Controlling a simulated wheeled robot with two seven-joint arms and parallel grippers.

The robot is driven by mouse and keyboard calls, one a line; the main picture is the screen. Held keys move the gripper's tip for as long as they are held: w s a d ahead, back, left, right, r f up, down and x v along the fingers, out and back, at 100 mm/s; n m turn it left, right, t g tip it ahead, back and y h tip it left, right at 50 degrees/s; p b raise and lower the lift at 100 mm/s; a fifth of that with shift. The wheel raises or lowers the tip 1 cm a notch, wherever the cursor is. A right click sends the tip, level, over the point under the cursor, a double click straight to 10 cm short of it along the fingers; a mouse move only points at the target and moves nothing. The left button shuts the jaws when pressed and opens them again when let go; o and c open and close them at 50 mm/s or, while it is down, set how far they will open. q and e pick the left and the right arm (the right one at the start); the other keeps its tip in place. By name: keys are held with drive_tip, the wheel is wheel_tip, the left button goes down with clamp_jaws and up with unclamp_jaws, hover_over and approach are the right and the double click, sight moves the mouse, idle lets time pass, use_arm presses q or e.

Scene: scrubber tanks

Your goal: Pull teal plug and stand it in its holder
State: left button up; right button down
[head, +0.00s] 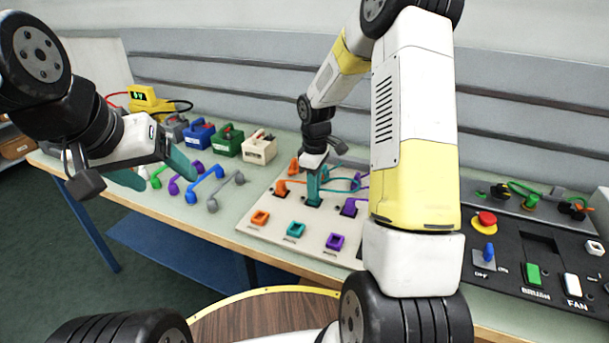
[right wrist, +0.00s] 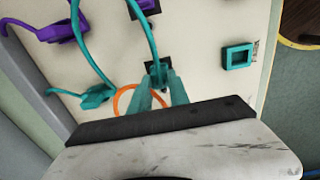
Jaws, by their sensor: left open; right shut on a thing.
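The teal plug (right wrist: 157,74) is between the fingertips of my right gripper (right wrist: 159,88), which is shut on it. The plug is at its black socket (right wrist: 150,66) on the pale board; I cannot tell how deep it sits. In the head view my right gripper (head: 315,186) points down at that socket, and its teal fingers blend with the plug. The teal holder (head: 295,230) is an empty square frame at the board's front edge, also in the right wrist view (right wrist: 238,56). My left gripper (head: 158,176) is open and empty, left of the board.
Orange (head: 260,218) and purple (head: 335,242) holders flank the teal one. A purple plug (head: 352,207) stands right of my gripper. A second teal connector (right wrist: 95,97) joins the teal cable. An orange cable (right wrist: 130,97) loops close by. A black switch panel (head: 530,245) lies right.

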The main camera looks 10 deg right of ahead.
drive_tip(key=shift+r, duration=2.55)
drive_tip(key=shift+r, duration=0.8)
drive_tip(key=s+a, duration=0.7)
drive_tip(key=s, duration=0.3)
drive_tip(key=shift+s+a, duration=0.15)
drive_tip(key=shift+s, duration=0.25)
drive_tip(key=shift+f, duration=0.1)
